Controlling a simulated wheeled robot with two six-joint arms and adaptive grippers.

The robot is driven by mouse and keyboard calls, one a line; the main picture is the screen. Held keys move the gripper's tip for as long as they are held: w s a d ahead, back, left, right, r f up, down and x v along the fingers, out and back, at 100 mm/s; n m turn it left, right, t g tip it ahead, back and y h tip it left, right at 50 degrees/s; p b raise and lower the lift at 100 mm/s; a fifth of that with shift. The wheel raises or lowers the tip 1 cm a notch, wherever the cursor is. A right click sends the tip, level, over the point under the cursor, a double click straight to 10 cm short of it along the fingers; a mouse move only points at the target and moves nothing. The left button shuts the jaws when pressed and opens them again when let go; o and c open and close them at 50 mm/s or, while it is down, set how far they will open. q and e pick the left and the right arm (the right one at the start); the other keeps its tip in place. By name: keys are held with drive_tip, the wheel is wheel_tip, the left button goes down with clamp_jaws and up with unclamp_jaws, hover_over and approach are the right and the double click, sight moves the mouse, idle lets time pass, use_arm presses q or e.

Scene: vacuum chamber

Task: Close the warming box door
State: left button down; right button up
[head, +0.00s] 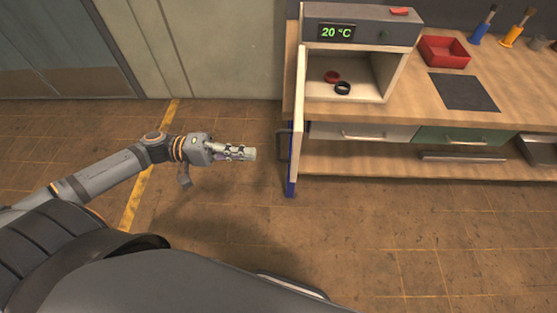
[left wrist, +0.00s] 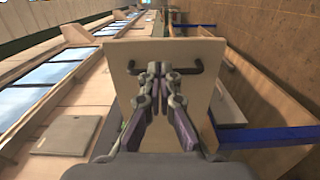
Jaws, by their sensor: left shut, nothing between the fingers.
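The warming box (head: 360,25) stands on the bench with a display reading 20 °C. Its door (head: 298,100) stands open, swung out past the bench's front edge and seen nearly edge-on in the head view. A dark handle (head: 283,146) is on the door's left face. In the left wrist view the door (left wrist: 128,62) shows flat ahead, with its handle (left wrist: 194,69) partly hidden behind my fingers. My left gripper (head: 252,154) is shut and empty, to the left of the handle with a small gap in the head view. My right gripper is not in view.
Inside the box lie a red ring (head: 332,77) and a black ring (head: 343,88). A red tray (head: 444,51), a dark mat (head: 464,91) and brushes stand on the bench (head: 410,100). A blue bench leg (head: 291,187) is below the door. The floor on the left is clear.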

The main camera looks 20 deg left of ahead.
sight(278, 156)
use_arm(q)
drive_tip(key=b+x, duration=0.5)
drive_tip(key=x, duration=0.3)
drive_tip(key=shift+f, duration=0.1)
